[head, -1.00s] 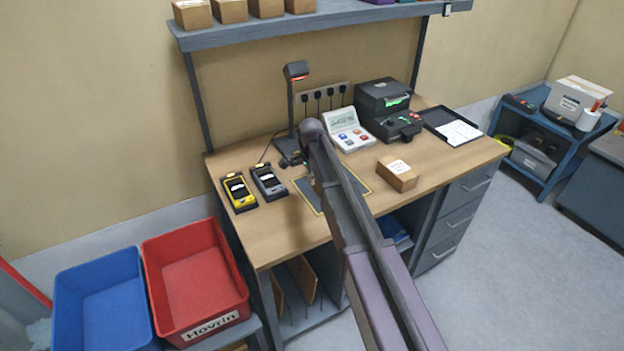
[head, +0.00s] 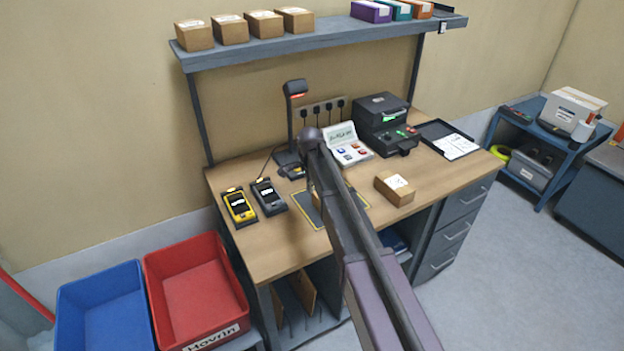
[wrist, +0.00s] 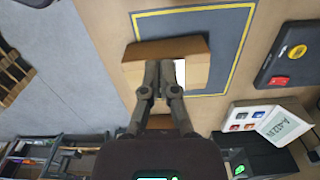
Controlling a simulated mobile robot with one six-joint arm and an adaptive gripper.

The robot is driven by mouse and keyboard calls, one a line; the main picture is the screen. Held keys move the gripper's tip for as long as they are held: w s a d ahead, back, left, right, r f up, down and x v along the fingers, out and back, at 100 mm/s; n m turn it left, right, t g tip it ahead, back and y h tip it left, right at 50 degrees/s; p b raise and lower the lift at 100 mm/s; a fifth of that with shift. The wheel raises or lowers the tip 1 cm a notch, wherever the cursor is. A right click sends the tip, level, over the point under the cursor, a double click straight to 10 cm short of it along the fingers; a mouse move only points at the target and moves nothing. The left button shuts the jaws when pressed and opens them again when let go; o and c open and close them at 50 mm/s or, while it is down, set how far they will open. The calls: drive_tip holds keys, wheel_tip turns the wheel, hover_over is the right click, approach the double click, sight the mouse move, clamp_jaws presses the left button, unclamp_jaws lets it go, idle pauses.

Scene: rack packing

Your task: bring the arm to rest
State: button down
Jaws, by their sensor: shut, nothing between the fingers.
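My arm (head: 352,225) reaches out over the workbench (head: 272,250) in the head view. It hides my gripper there. In the wrist view my gripper (wrist: 158,68) has its two fingers together, with nothing held between them. Behind the fingers in that view is a brown cardboard box (wrist: 195,75), partly covered by the gripper. It overlaps the yellow-outlined dark mat (wrist: 222,38). I cannot tell the height gap between fingertips and box. In the head view a labelled box (head: 394,188) sits right of the arm, and the mat (head: 303,197) is partly hidden.
A lamp-like scanner stand (head: 291,115), a keypad display (head: 348,145), a black printer (head: 385,125) and two handheld devices (head: 240,206) stand on the bench. A shelf (head: 320,41) with boxes is above. Red (head: 195,285) and blue (head: 105,310) bins are at left. Floor at right is open.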

drive_tip(key=s+d+f+n+b, duration=0.1)
drive_tip(key=s+d+n, duration=1.1)
drive_tip(key=s+d, duration=1.2)
drive_tip(key=shift+s+f, duration=0.2)
drive_tip(key=shift+s, duration=0.65)
